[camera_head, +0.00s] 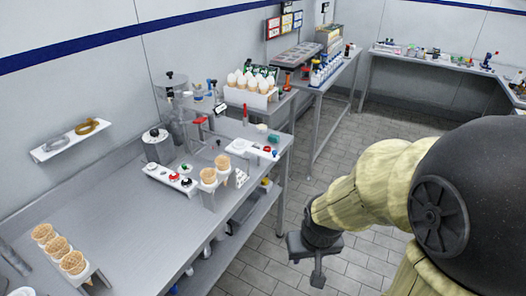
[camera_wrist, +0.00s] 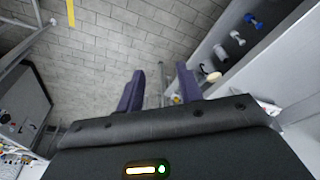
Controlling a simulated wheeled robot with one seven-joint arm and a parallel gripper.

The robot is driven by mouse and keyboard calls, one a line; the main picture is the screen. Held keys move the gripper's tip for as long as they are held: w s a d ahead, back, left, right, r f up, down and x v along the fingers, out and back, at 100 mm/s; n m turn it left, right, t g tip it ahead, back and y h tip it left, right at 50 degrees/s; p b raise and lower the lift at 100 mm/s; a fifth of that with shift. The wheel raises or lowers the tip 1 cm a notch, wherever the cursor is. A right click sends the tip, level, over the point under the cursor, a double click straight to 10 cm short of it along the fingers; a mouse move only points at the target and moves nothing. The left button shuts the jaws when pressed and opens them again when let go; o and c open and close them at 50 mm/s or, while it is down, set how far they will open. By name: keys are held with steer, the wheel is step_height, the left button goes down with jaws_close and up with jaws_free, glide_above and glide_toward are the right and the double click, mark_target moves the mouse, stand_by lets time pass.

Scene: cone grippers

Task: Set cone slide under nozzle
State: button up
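A metal dispensing machine (camera_head: 176,118) with cylinders stands against the back wall on the steel counter; its nozzle is too small to make out. In front of it is a white rack (camera_head: 167,176) with red, black and green round pieces. Two waffle cones (camera_head: 215,168) stand upright in a holder at that rack's right end. I cannot tell which part is the cone slide. My gripper (camera_head: 317,265) hangs over the floor, right of the counter and well apart from it. In the wrist view its two purple fingers (camera_wrist: 161,78) are apart with nothing between them.
Several waffle cones (camera_head: 59,250) stand in a holder at the counter's front left. The steel counter (camera_head: 130,222) is bare in the middle. Tiled floor (camera_head: 375,255) is open.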

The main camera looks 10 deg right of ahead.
mark_target(275, 153)
steer(key=shift+o, duration=0.2)
steer(key=shift+s, duration=0.1)
steer(key=shift+o, duration=0.3)
steer(key=w+d+f+t+y+b, duration=0.1)
steer(key=w+t, duration=0.4)
steer(key=w, duration=0.6)
steer(key=w+d+f+n+t+y+b, duration=0.1)
steer(key=w+f+t+b, duration=0.3)
steer(key=w, duration=0.8)
steer(key=w+d+f+t+b, duration=0.1)
steer(key=w+f+t+b, duration=0.2)
steer(key=w, duration=0.8)
steer(key=t+b, duration=0.2)
steer(key=t, duration=0.1)
steer(key=shift+w+n+y, duration=0.15)
steer(key=shift+n+y, duration=0.25)
steer(key=shift+f, duration=0.15)
steer(key=w+a+p, duration=0.1)
steer(key=w, duration=0.4)
steer(key=w+p, duration=0.1)
steer(key=w, duration=0.5)
steer(key=w+a, duration=0.1)
steer(key=w, duration=0.5)
steer(key=shift+w+a+p, duration=0.1)
steer(key=shift+a+p, duration=0.2)
steer(key=shift+p, duration=0.1)
